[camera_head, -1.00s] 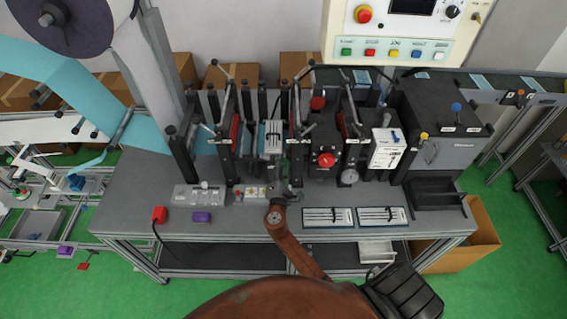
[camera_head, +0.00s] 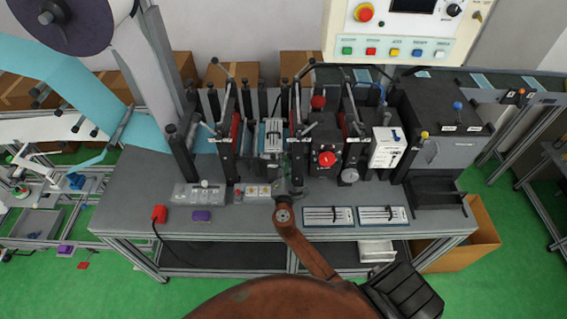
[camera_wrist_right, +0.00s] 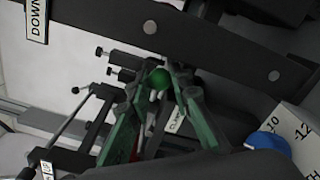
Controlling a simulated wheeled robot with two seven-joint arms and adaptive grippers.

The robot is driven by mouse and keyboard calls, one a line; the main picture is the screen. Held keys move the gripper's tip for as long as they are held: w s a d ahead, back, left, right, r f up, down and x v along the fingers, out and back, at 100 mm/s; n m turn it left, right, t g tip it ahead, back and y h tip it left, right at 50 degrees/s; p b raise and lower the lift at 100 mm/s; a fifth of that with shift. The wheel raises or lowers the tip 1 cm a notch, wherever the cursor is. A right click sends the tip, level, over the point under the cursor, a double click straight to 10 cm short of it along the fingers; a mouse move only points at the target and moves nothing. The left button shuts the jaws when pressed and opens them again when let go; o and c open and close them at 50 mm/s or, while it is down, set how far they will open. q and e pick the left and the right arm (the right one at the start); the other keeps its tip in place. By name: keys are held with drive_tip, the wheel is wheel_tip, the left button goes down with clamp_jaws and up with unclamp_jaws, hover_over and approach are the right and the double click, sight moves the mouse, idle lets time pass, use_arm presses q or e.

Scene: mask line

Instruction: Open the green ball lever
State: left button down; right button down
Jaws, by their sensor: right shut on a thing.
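The green ball (camera_wrist_right: 159,79) of the lever shows near the middle of the right wrist view, between the tips of my right gripper's (camera_wrist_right: 160,88) greenish fingers. The gripper is shut on it. The lever's rod is mostly hidden behind the fingers. In the head view my right gripper (camera_head: 294,163) reaches into the middle of the mask machine (camera_head: 272,138), among its dark uprights, and the green ball cannot be made out there. My left gripper is not in view.
A dark bar (camera_wrist_right: 200,42) crosses above the fingers in the wrist view. A blue ball (camera_wrist_right: 268,143) sits close on the right, by a white numbered scale (camera_wrist_right: 300,128). Red knobs (camera_head: 326,159) stand to the right of my gripper.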

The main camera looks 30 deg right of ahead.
drive_tip(key=shift+d+t+y, duration=0.1)
drive_tip(key=shift+t+y, duration=0.2)
drive_tip(key=shift+y, duration=0.1)
drive_tip(key=c, duration=2)
unclamp_jaws()
drive_tip(key=v, duration=1.2)
